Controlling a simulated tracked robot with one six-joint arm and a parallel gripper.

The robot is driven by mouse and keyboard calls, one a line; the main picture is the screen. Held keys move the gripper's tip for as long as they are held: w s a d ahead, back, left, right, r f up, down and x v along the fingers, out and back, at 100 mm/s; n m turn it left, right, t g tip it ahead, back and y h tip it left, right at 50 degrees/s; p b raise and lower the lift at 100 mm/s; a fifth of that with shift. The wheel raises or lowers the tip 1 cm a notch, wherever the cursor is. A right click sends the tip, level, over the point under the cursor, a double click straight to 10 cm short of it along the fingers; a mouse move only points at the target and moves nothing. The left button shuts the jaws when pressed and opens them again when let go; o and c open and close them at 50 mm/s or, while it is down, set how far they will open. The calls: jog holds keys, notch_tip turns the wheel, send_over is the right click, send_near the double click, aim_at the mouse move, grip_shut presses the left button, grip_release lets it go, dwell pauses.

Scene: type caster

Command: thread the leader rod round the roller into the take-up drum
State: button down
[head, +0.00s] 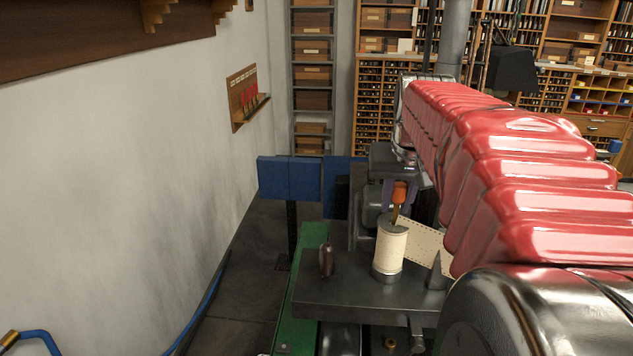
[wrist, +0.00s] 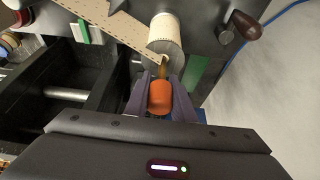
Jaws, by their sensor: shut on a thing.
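My gripper (wrist: 161,88) is shut on an orange-handled piece (wrist: 160,98) with a brass-coloured rod (wrist: 163,68); the orange part also shows in the head view (head: 399,191). The rod points at the end of a cream cylinder (head: 390,252), which also shows in the wrist view (wrist: 165,32). Its tip meets or overlaps the cylinder's dark end; I cannot tell whether it is inserted. A perforated cream paper strip (head: 424,243) runs from beside the cylinder to the right, in the wrist view (wrist: 120,24) to the left. I cannot make out which part is roller or take-up drum.
A dark metal table (head: 345,297) carries the cylinder and a brown knob (head: 326,260). A green machine side (head: 305,285) stands at its left. Blue panels (head: 290,178) are behind. A blue hose (head: 210,295) lies along the left wall, where some floor is free.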

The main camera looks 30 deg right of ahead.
jog(key=shift+f, duration=0.2)
jog(key=c, duration=1.4)
grip_release()
jog(key=shift+c, duration=0.2)
jog(key=shift+r, duration=2.95)
